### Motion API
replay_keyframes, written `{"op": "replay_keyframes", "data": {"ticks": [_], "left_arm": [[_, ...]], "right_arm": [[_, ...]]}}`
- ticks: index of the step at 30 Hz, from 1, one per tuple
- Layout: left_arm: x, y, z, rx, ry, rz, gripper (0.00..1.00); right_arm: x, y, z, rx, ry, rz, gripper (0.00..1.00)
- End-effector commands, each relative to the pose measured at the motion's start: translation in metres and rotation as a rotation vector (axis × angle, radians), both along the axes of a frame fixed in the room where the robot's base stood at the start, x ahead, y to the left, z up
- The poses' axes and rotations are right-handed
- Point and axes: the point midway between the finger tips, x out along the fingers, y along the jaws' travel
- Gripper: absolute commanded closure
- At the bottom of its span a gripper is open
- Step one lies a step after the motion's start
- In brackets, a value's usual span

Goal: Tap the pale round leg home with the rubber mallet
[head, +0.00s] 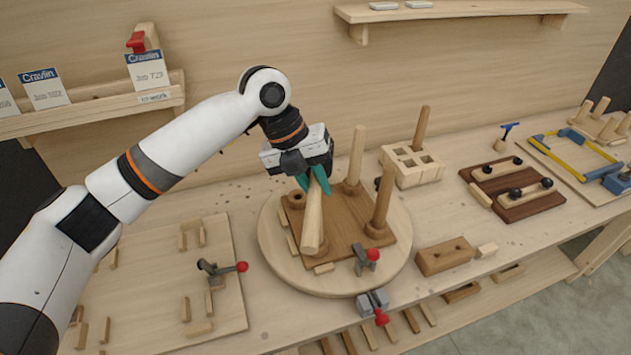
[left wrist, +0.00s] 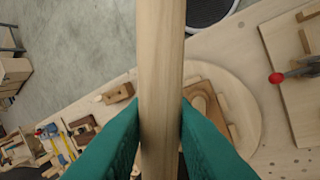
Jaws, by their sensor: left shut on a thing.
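My left gripper (head: 316,180) has teal fingers and is shut on a pale round leg (head: 312,222), which also runs between the fingers in the left wrist view (left wrist: 161,75). The leg's lower end is over the front corner of the brown seat board (head: 340,228); I cannot tell whether it is in a socket. Another pale round leg (head: 356,155) stands upright at the back corner. A brown leg (head: 382,200) stands at the right corner. The left corner block shows an open hole. I cannot make out a rubber mallet. My right gripper is out of view.
The seat board lies on a round pale turntable (head: 275,245) with a red-knobbed clamp (head: 367,258). A holed block (head: 411,167) with a brown leg stands behind right. A jig board (head: 160,285) lies left. A brown block (head: 445,256) lies right.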

Motion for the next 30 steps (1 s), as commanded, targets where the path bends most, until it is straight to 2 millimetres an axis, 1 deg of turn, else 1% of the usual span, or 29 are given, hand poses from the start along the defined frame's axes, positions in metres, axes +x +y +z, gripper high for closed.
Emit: {"op": "replay_keyframes", "data": {"ticks": [1, 6, 12, 14, 18, 22, 24, 30], "left_arm": [[0.000, -0.001, 0.008, -0.002, -0.001, -0.001, 1.00], [0.000, -0.001, 0.006, -0.005, -0.005, -0.002, 1.00], [0.000, -0.001, 0.010, -0.007, -0.007, -0.002, 1.00], [0.001, -0.001, 0.017, -0.007, -0.008, -0.003, 1.00], [0.001, -0.002, 0.041, -0.008, -0.008, -0.003, 1.00], [0.001, -0.002, 0.058, -0.008, -0.008, -0.004, 1.00], [0.001, -0.002, 0.060, -0.007, -0.007, -0.003, 1.00], [0.001, -0.001, 0.058, -0.007, -0.007, -0.003, 1.00]], "right_arm": [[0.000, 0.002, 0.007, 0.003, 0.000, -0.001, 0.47], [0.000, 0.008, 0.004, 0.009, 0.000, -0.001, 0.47], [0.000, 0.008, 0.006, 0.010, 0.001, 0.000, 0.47], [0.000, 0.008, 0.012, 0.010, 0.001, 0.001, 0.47], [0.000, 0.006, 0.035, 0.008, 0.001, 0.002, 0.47], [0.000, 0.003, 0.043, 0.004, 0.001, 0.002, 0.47], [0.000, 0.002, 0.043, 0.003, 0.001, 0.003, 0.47], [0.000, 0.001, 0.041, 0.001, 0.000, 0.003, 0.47]]}}
